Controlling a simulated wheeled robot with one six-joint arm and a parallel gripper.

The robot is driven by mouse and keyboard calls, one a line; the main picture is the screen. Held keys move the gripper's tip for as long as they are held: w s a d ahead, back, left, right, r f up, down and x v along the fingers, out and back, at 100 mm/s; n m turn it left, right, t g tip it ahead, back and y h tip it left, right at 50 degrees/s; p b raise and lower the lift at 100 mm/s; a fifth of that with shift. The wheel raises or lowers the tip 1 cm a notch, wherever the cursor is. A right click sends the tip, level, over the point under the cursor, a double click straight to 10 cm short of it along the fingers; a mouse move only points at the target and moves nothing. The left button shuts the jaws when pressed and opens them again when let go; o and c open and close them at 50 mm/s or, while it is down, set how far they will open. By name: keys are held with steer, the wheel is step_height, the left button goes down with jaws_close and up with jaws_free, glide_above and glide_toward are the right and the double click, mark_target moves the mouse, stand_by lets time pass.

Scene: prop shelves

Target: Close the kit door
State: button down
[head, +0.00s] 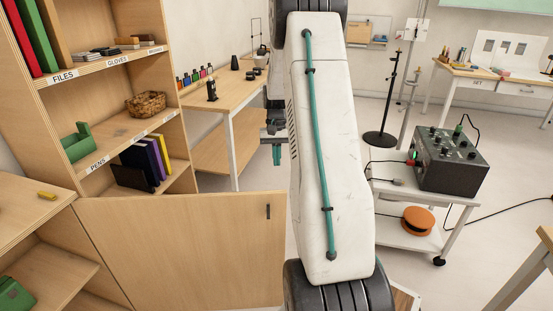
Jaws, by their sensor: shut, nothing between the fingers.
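The kit door (185,245) is the light wooden panel at the lower left of the head view. It stands open, swung out from the low cabinet (62,225), with a small dark handle (268,211) near its upper right corner. My gripper (277,156) is shut and empty. In the picture it sits above the door's right end, near the handle, and looks apart from the door. My white arm link hides part of the gripper and the floor to the right of the door.
A tall shelf (24,95) with files, a wicker basket (146,103) and binders stands behind the door. A wooden bench (205,95) is beyond. A white cart (395,190) with a black control box (450,160) stands right. Some open floor shows between.

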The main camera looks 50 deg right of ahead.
steer(key=s+a+f, duration=0.3)
steer(key=a+f, duration=0.1)
steer(key=f, duration=0.2)
steer(key=shift+s+a+f, duration=0.15)
steer(key=shift+s+f, duration=0.15)
steer(key=shift+s, duration=0.1)
